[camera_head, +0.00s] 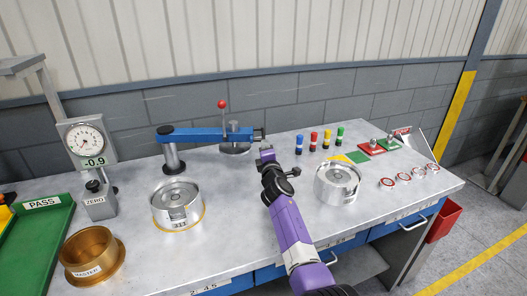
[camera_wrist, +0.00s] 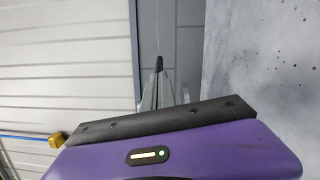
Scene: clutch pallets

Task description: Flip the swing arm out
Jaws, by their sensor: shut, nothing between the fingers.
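The blue swing arm (camera_head: 195,135) lies level across the back of the bench. Its left end sits on a dark post (camera_head: 173,158), and a red-knobbed lever (camera_head: 221,108) stands up near its middle. A round grey piece (camera_head: 236,143) hangs under its right part. My gripper (camera_head: 265,147) is just right of the swing arm's right end; I cannot tell whether they touch. In the wrist view the fingers (camera_wrist: 158,78) are together, with nothing between them. The swing arm is not clearly visible in that view.
A silver clutch part (camera_head: 177,206) stands before the swing arm, another (camera_head: 337,184) right of my arm. A dial gauge (camera_head: 86,140), green PASS tray (camera_head: 42,232) and brass master ring (camera_head: 92,254) are left. Several coloured markers (camera_head: 313,141) and red rings (camera_head: 404,177) are right.

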